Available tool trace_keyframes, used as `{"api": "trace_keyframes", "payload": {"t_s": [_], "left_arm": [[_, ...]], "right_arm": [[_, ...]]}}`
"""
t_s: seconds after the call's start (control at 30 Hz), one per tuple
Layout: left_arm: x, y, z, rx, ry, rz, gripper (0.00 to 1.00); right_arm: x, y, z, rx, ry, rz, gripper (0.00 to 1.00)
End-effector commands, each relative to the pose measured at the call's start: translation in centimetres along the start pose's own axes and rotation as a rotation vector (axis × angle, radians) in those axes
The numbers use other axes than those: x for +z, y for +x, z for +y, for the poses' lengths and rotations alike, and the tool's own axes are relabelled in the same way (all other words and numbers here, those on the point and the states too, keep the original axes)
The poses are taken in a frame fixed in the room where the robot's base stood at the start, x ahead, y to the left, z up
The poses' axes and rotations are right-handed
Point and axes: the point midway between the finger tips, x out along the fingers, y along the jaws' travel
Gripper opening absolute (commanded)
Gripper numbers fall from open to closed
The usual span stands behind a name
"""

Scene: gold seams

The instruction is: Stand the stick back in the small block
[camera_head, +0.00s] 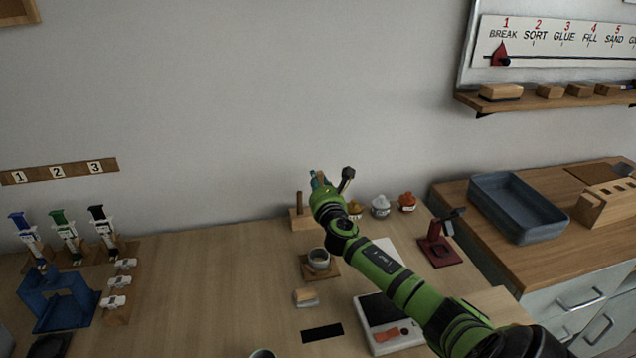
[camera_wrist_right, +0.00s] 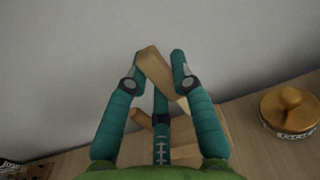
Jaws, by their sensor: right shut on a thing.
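My right gripper (camera_head: 321,183) is at the back of the table, above and just right of a small wooden block (camera_head: 302,221). In the right wrist view its teal fingers (camera_wrist_right: 159,72) are shut on a wooden stick (camera_wrist_right: 153,63). The stick is tilted, with a paler end pointing down and right. The small block also shows below the fingers (camera_wrist_right: 207,131), partly hidden by them. Another wooden peg (camera_head: 299,201) stands up at the block's left part; it also shows in the wrist view (camera_wrist_right: 141,119). The held stick is hard to make out in the head view. My left gripper is out of view.
Several small lidded jars stand right of the gripper, one with a golden lid (camera_wrist_right: 289,105). A cup (camera_head: 319,258) on a wooden coaster and a red stand (camera_head: 439,251) are nearby. A white device (camera_head: 390,325) lies under my arm. The wall is close behind.

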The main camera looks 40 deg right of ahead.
Motion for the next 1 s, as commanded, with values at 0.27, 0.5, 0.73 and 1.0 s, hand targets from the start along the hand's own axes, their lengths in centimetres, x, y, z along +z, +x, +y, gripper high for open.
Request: {"api": "trace_keyframes", "payload": {"t_s": [0.27, 0.5, 0.73, 1.0], "left_arm": [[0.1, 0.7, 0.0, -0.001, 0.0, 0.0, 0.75], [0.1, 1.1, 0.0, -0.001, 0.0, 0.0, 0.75], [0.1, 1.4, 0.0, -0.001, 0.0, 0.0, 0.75], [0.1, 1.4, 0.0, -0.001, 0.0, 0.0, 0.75]], "right_arm": [[-0.8, 0.0, 0.0, 0.0, 0.0, 0.0, 0.09], [-1.4, 0.0, 0.0, 0.0, 0.0, 0.0, 0.09], [-1.8, 0.0, 0.0, 0.0, 0.0, 0.0, 0.09], [-1.8, 0.0, 0.0, 0.0, 0.0, 0.0, 0.09]]}}
